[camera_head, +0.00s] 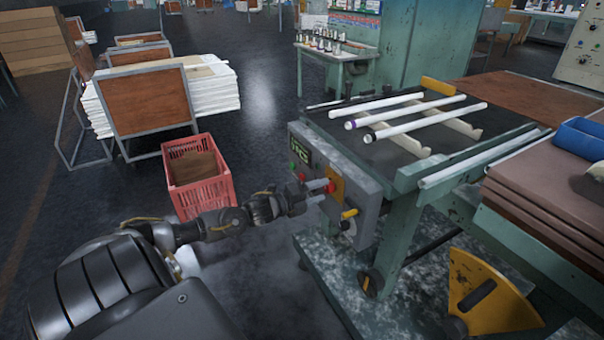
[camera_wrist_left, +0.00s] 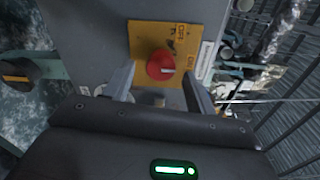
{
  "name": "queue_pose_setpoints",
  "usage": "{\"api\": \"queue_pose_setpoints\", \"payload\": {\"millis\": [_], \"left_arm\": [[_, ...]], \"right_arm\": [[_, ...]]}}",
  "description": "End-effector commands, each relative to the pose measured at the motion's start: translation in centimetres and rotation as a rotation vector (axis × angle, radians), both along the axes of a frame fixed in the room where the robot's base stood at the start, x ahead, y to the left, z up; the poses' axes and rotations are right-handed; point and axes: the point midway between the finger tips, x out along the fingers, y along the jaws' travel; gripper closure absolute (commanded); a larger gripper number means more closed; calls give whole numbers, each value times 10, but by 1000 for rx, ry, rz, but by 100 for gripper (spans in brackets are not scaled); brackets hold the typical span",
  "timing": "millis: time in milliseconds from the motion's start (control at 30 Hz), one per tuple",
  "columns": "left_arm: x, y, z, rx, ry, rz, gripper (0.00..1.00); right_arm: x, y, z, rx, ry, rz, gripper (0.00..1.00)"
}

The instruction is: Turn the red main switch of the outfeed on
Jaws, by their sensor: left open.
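The red main switch (camera_wrist_left: 161,65) is a round red knob with a pale pointer mark, on a yellow plate (camera_wrist_left: 150,41) with OFF and ON lettering. In the head view the red switch (camera_head: 330,187) shows on the yellow plate of the grey control panel (camera_head: 366,205), on the outfeed's side. My left gripper (camera_head: 322,191) is open at the panel, its fingers pointing at the switch. In the left wrist view the two fingers (camera_wrist_left: 158,83) stand on either side of the knob, apart from each other; whether they touch it I cannot tell. My right gripper is not in view.
The panel also has a small display (camera_head: 300,151), a green button (camera_head: 293,167) and a yellow handle (camera_head: 349,213). A red crate (camera_head: 197,183) stands on the floor to the left. Stacked brown boards (camera_head: 550,195) are at right.

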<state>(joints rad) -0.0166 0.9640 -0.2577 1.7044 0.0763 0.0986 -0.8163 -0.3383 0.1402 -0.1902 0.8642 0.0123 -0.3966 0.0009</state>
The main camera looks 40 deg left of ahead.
Motion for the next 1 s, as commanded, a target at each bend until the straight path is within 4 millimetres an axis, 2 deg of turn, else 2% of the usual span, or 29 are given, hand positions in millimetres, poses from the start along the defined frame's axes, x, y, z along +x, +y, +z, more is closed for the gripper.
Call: {"api": "queue_pose_setpoints", "payload": {"millis": [200, 500, 700, 1000], "left_arm": [[-39, 11, -1, 2, 5, -1, 44], [-74, 22, 1, 0, 4, 0, 44], [-82, 25, 3, 1, 0, -1, 44], [-83, 25, 3, 0, 0, 0, 44]], "right_arm": [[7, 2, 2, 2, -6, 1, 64], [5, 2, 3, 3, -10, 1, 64], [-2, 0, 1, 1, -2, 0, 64], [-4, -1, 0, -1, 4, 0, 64]]}}
